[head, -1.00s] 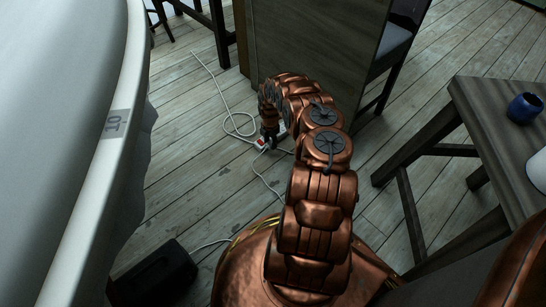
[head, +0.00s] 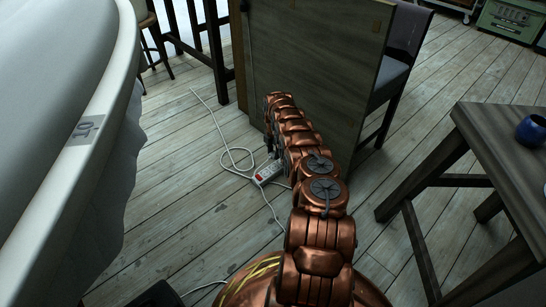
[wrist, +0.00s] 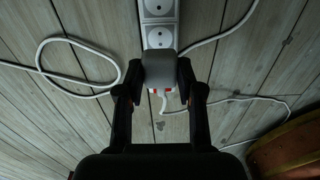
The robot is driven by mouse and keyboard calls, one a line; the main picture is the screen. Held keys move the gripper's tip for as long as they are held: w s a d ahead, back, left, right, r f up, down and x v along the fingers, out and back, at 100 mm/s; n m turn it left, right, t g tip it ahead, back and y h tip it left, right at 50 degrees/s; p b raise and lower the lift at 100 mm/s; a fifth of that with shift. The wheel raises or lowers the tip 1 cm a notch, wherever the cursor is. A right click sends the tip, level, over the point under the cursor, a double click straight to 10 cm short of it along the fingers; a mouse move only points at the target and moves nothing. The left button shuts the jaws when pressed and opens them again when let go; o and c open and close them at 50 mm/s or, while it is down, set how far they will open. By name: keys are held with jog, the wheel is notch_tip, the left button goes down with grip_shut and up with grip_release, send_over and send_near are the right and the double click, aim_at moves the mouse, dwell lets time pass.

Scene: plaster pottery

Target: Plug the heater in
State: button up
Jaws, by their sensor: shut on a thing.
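My gripper (wrist: 160,90) is shut on a grey plug (wrist: 160,70), which sits between its fingertips in the wrist view. In the head view the strip (head: 266,173) lies on the floor, partly hidden by my arm. A dark box (head: 152,296), possibly the heater, is cut off at the bottom left.
A white cable (head: 215,120) loops on the planks left of the strip. A wooden panel (head: 310,65) stands close behind my arm. A table (head: 500,140) with a blue pot (head: 531,130) is at the right. A large white basin (head: 60,130) fills the left.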

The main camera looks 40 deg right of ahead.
aim_at(274, 167)
jog(key=shift+f, duration=0.15)
jog(key=shift+f+b, duration=1.65)
jog(key=shift+f, duration=1.15)
jog(key=shift+f, duration=0.6)
dwell(0.9)
jog(key=o, duration=1.1)
jog(key=shift+o, duration=0.2)
jog(key=shift+r, duration=0.15)
jog(key=shift+r, duration=5.9)
jog(key=shift+r, duration=0.1)
